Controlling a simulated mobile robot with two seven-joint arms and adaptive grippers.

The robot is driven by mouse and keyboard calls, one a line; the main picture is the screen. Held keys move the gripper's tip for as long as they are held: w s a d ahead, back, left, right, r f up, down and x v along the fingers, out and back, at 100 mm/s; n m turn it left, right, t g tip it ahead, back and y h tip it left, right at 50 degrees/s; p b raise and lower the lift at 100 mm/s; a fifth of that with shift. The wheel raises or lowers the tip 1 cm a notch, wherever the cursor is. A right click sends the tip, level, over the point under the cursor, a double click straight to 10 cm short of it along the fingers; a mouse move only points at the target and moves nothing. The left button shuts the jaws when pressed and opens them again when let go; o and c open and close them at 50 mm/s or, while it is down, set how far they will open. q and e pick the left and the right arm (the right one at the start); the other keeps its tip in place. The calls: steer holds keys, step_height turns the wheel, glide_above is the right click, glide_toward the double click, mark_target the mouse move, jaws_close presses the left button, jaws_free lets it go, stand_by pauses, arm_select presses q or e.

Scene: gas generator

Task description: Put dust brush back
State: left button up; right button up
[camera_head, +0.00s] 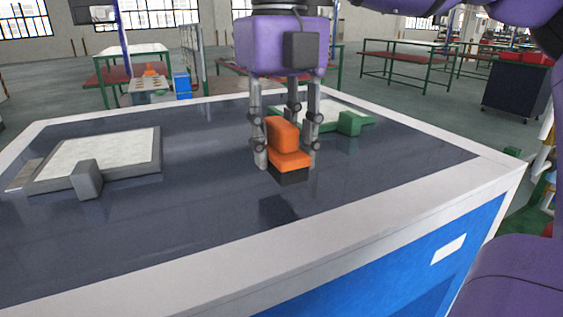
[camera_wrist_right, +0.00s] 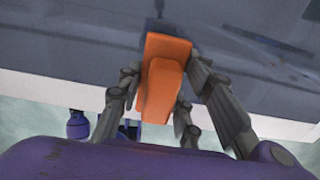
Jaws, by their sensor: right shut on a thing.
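The dust brush (camera_head: 287,145) has an orange body and a dark bristle block underneath. My right gripper (camera_head: 286,150) is shut on it, with grey fingers on both sides of the orange body. The brush hangs upright, bristles down, a little above the dark tabletop (camera_head: 200,215), with a dark shadow or reflection below it. In the right wrist view the brush (camera_wrist_right: 163,80) sits between the fingers over the grey surface. My left gripper is not in view.
A grey-framed white panel with a grey block (camera_head: 88,180) lies at the left of the tabletop. A green-framed panel with a green block (camera_head: 349,123) lies behind the gripper to the right. The front and right of the tabletop are clear, bounded by a pale rim (camera_head: 400,217).

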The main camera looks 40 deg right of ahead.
mark_target(281, 121)
steer(key=shift+d+f, duration=0.15)
steer(key=shift+f, duration=1.75)
steer(key=o, duration=1.2)
step_height(281, 121, up, 12)
steer(key=shift+r, duration=0.2)
